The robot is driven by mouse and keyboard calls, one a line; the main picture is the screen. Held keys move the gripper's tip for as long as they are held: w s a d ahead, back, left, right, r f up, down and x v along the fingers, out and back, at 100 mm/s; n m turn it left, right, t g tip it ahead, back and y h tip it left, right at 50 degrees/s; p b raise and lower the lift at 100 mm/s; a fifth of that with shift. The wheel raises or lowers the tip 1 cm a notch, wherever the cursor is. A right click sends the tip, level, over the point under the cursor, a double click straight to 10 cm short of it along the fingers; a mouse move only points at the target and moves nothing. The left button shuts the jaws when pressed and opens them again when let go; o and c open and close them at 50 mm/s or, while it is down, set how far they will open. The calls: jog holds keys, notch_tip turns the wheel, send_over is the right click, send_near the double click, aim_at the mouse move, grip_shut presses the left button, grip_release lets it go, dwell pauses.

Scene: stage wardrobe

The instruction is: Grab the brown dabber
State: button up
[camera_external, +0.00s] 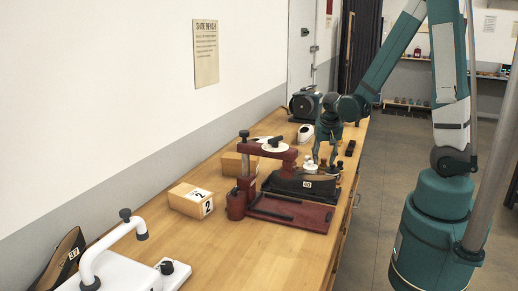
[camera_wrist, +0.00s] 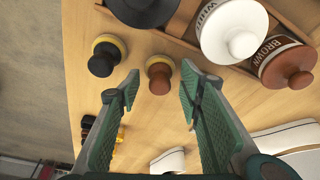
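The brown dabber (camera_wrist: 160,76), a small brown knob over a pale round pad, stands on the wooden bench in the wrist view. It appears between the two fingertips of my gripper (camera_wrist: 161,70), which are apart on either side of it with visible gaps. The fingers do not touch it; how far down it lies is hard to tell. My gripper (camera_external: 322,160) points down over the bench in the external view, where the brown dabber cannot be clearly told apart. A black dabber (camera_wrist: 103,60) with a yellow pad stands just left of the brown one.
A wooden rack (camera_wrist: 290,17) holds a white tin (camera_wrist: 232,32), a brown tin (camera_wrist: 287,66) and a dark tin (camera_wrist: 142,8) close by. Several small brushes (camera_wrist: 89,125) lie near the bench's edge. A red press (camera_external: 292,212) and boxes (camera_external: 190,199) stand on the bench.

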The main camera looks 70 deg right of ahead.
dwell(0.4)
jog(key=c, duration=0.8)
jog(key=shift+r, duration=0.1)
jog(key=shift+r+p, duration=0.95)
jog(key=shift+r, duration=3.95)
